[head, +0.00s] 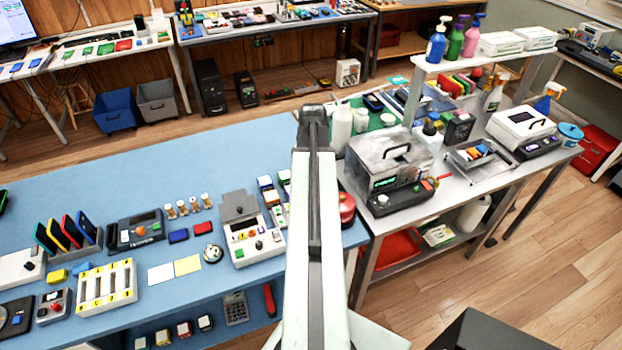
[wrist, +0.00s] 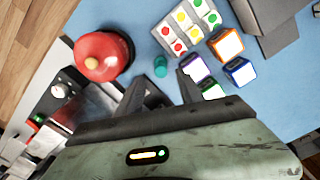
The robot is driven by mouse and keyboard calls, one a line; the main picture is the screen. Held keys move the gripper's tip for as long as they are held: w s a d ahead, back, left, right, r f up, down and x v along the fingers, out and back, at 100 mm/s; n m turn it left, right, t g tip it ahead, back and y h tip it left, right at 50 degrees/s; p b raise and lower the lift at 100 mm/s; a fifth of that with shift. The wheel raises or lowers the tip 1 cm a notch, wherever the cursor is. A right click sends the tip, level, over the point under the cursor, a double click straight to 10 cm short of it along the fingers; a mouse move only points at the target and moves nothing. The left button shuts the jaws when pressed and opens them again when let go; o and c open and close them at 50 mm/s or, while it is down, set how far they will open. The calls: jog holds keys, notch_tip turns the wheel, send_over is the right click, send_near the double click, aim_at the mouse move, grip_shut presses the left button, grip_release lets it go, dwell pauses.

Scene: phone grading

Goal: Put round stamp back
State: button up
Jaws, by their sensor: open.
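In the wrist view, my gripper (wrist: 159,76) is open, with its two dark fingers apart and pointing down at the blue table. A small teal round piece (wrist: 160,66) stands on the table between and just beyond the fingertips. It may be the round stamp; I cannot tell for sure. No finger visibly touches it. Beside the right finger are several white-topped blocks with purple, orange, blue and green frames, such as the orange one (wrist: 226,44). In the head view, my arm hides the gripper and the teal piece.
A red domed object (wrist: 103,57) stands close left of the left finger; it also shows in the head view (head: 347,207). A tray of red, yellow and green dots (wrist: 189,27) lies beyond. A grey machine (head: 387,160) stands on the right-hand bench. Bare blue table (head: 130,190) lies left.

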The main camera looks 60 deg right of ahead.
notch_tip(320, 180, up, 5)
jog(key=p, duration=0.3)
jog(key=shift+r+p, duration=0.1)
jog(key=shift+p, duration=0.2)
jog(key=w+a+n, duration=0.3)
jog(key=w+a, duration=0.6)
jog(key=a, duration=0.2)
jog(key=w+a+n, duration=0.3)
jog(key=w+a, duration=0.6)
jog(key=a, duration=0.3)
jog(key=w+a+f+n+b, duration=0.1)
jog(key=w+a+n, duration=0.1)
jog(key=a, duration=1.1)
jog(key=w+a+f+n+b, duration=0.1)
jog(key=a+n, duration=0.3)
jog(key=a, duration=1)
jog(key=shift+w+a+f+n, duration=0.15)
jog(key=shift+w+a+n, duration=0.05)
jog(key=shift+w+n, duration=0.25)
